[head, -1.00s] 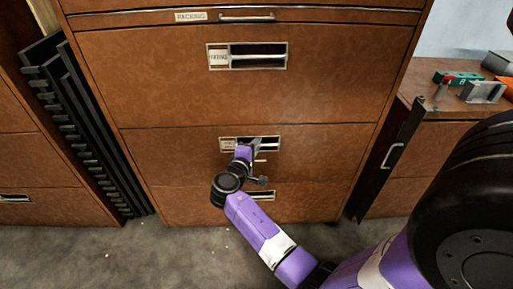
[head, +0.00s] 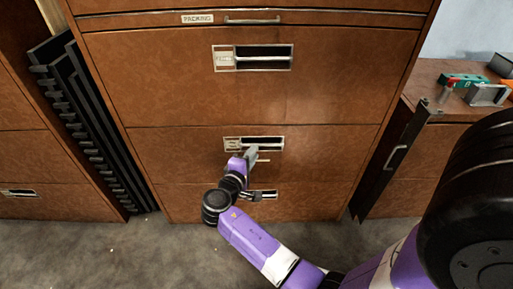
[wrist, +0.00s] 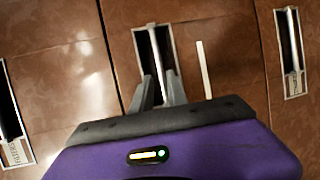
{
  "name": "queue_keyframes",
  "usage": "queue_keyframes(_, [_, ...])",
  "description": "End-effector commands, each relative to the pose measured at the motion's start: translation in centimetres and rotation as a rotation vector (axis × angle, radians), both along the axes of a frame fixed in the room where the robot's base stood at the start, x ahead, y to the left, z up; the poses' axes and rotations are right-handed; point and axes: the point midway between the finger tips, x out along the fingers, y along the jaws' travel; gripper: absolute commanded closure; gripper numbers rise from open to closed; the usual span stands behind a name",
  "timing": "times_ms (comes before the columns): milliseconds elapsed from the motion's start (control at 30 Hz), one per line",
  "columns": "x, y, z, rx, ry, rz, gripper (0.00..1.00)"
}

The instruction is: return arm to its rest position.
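My purple arm (head: 250,237) reaches from the lower right toward a brown drawer cabinet (head: 300,100). My gripper (head: 251,152) is in front of the slotted handle (head: 262,142) of a lower drawer. In the wrist view, its two grey fingers (wrist: 157,78) are spread apart with a gap between them. That drawer's handle (wrist: 152,43) shows beyond and between the fingertips. I cannot tell whether a finger touches it. No object is held.
Another handle (head: 262,195) is below my gripper, and a large one (head: 252,57) above. A thin pale strip (wrist: 203,68) shows beside the fingers. A black slotted rack (head: 85,120) stands at left. A side cabinet (head: 425,155) with tools stands at right. Grey floor lies in front.

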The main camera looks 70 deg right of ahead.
Motion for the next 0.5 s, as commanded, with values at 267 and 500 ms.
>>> queue_keyframes(267, [-0.02, 0.72, 0.09, 0.000, -0.001, 0.000, 0.81])
queue_keyframes(500, [-0.02, 0.69, 0.10, 0.000, -0.001, 0.000, 0.81])
